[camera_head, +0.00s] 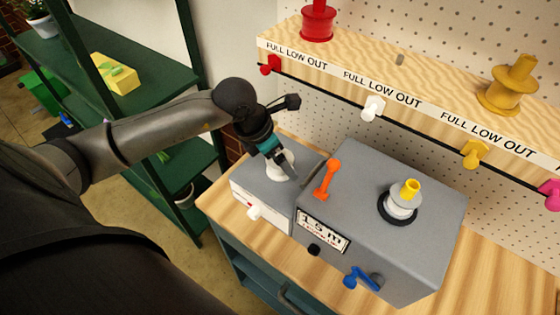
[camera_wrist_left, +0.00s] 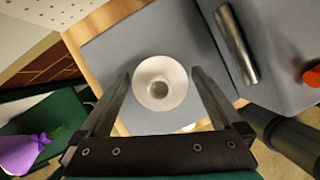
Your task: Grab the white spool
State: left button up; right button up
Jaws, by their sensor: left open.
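The white spool (camera_head: 283,158) stands on the low grey box (camera_head: 262,187) at the left end of the workbench. In the left wrist view the white spool (camera_wrist_left: 160,82) is seen from above, with its round flange and centre hole. My left gripper (camera_head: 281,169) is open and reaches down over the spool, partly hiding it in the head view. In the left wrist view the fingers of my left gripper (camera_wrist_left: 161,74) lie on either side of the spool, with visible gaps. My right gripper is not in view.
A larger grey machine (camera_head: 350,195) stands right beside the box, with an orange lever (camera_head: 327,178), a blue lever (camera_head: 362,278) and a yellow-topped spindle (camera_head: 400,202). A wooden shelf above holds a red spool (camera_head: 318,22) and a yellow spool (camera_head: 510,85). Green shelving (camera_head: 110,60) stands left.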

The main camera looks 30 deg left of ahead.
pick_arm(q)
jog(key=shift+c, duration=0.4)
jog(key=shift+r, duration=0.1)
jog(key=c, duration=1.3)
